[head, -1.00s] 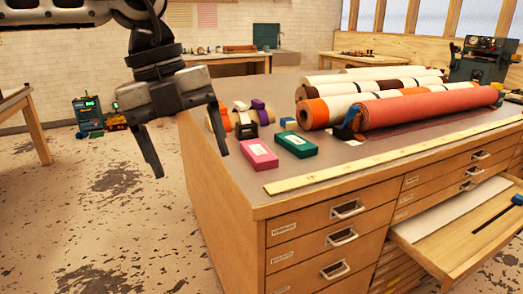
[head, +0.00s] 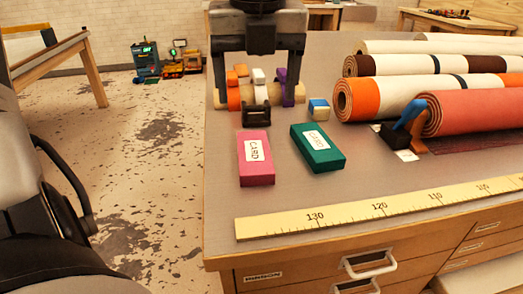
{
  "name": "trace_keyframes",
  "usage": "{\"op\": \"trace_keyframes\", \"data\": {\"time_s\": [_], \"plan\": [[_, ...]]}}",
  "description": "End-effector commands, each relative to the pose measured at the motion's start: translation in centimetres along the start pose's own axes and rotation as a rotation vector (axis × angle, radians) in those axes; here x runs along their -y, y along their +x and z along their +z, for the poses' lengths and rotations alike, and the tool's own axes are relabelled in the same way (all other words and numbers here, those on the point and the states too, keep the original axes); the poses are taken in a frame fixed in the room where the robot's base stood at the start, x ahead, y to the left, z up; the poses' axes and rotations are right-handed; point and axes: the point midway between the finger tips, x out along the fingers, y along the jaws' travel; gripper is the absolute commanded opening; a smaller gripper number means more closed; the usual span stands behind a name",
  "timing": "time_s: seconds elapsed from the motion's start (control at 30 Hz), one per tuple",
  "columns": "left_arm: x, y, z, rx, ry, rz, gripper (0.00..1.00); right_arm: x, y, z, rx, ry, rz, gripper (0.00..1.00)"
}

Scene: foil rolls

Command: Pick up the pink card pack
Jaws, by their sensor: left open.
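The pink card pack (head: 254,158) lies flat on the table top (head: 330,185) near its left side, with a white "CARD" label facing up. A green card pack (head: 317,148) lies just to its right, a small gap between them. My left gripper (head: 256,104) is open and empty, pointing down with its two fingers spread. It shows above and beyond the pink pack, in front of a row of rings on a pale roll. It is not touching the pink pack. My right gripper is not in view.
Behind the pink pack are a black tape holder (head: 256,117) and a pale roll with coloured rings (head: 233,96). A small blue-white block (head: 319,109) stands near. Large rolls (head: 420,97) fill the right. A yellow ruler (head: 370,210) runs along the front edge.

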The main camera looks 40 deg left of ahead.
Motion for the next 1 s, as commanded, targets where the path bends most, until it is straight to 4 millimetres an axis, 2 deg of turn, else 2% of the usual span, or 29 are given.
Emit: {"op": "trace_keyframes", "data": {"time_s": [0.03, 0.1, 0.3, 0.53, 0.8, 1.0], "plan": [[0.0, 1.4, -0.1, -0.006, 0.002, 0.002, 0.76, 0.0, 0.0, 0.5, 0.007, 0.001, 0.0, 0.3], [0.0, 2.9, -0.1, -0.006, 0.001, 0.002, 0.76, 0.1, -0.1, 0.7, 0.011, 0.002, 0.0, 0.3], [0.0, 6.1, 0.0, -0.004, 0.001, 0.001, 0.76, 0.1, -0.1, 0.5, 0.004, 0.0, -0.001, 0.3], [-0.1, 7.6, 0.1, -0.004, -0.001, 0.0, 0.76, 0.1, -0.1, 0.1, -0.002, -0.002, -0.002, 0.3], [-0.4, 11.5, 0.3, -0.005, 0.0, 0.002, 0.76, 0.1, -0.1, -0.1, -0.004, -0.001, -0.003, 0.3], [-0.4, 12.2, 0.3, -0.001, 0.0, -0.001, 0.76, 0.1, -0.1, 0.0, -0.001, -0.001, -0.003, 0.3]]}}
